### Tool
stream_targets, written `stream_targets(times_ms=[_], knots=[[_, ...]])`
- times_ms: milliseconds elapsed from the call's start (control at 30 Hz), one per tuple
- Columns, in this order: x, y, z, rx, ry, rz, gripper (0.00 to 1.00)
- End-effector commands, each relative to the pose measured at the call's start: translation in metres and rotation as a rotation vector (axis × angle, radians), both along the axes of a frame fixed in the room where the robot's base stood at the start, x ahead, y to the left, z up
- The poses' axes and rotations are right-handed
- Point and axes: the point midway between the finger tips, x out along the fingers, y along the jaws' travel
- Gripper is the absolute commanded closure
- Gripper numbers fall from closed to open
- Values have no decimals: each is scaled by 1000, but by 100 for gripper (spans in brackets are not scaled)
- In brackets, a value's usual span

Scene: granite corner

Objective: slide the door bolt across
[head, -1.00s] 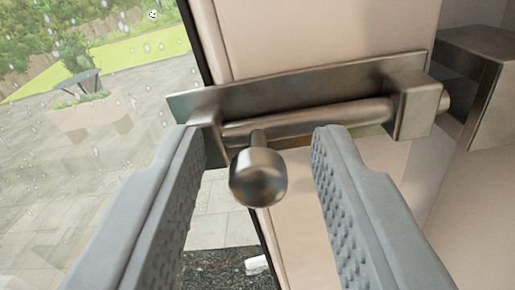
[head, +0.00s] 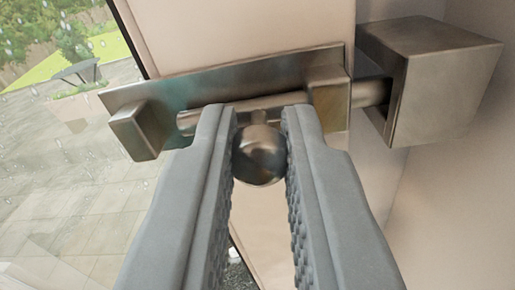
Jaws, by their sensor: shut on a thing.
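The metal door bolt sits on a brushed plate (head: 225,82) fixed to the pale door. Its rod (head: 371,92) runs through the right guide block (head: 327,97) and sticks out to the right, its end reaching the box-shaped keeper (head: 443,88) on the frame. The left guide block (head: 139,130) stands clear of the rod's left end. My gripper (head: 259,135) is shut on the round bolt knob (head: 259,156), one grey ridged finger on each side. The fingers hide part of the rod. How deep the rod sits in the keeper is hard to tell.
The pale door (head: 238,33) fills the upper middle, and a pale wall lies to the right behind the keeper. On the left, a rain-spotted window (head: 60,200) shows paving, a planter and grass outside.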

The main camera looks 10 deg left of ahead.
Motion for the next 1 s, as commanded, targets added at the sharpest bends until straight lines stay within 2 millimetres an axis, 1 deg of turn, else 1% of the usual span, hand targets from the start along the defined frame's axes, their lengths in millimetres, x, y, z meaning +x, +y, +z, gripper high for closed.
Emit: stream_targets(times_ms=[167,200,300,567,667,767,867,1000], knots=[[0,-2,0,0,-1,-5,100],[0,-2,0,0,-1,-5,82],[0,-2,0,0,-1,-5,63],[-1,-1,0,0,-1,-3,63],[-4,-2,0,0,-1,-4,63],[-14,-2,1,0,-2,-5,63],[-30,-4,1,0,-2,-6,63],[-57,-6,1,-1,-2,-7,63]])
